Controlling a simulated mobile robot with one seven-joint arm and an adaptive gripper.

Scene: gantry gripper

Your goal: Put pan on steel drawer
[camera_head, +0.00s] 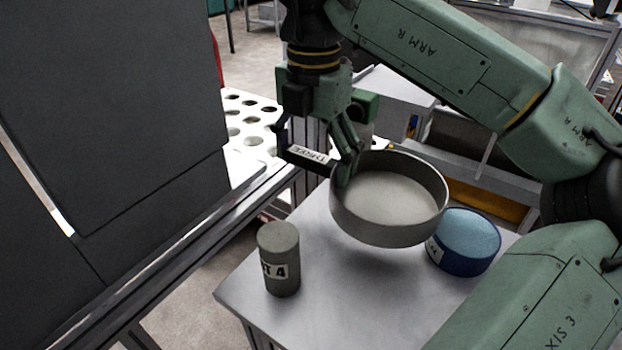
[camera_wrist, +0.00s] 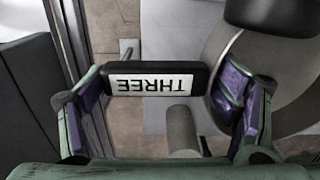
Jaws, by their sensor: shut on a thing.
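A round grey pan (camera_head: 395,195) with a low wall is raised above the grey tabletop, a soft shadow under it. A black bar marked THREE (camera_head: 308,157) meets its left side and looks like its handle, though a finger covers the join. My gripper (camera_head: 315,165) is shut across this bar's length. In the wrist view my gripper (camera_wrist: 160,95) has one finger at each end of the bar, the right one overlapping the pan (camera_wrist: 215,50). I cannot tell surely which surface is the steel drawer; a grey metal unit (camera_head: 400,95) stands behind the pan.
On the grey table (camera_head: 335,315) a grey cylinder (camera_head: 279,260) stands left of the pan. A blue can (camera_head: 465,242) stands close at its right. A dark panel (camera_head: 115,110) and metal rail fill the left. A perforated white surface (camera_head: 248,120) lies behind.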

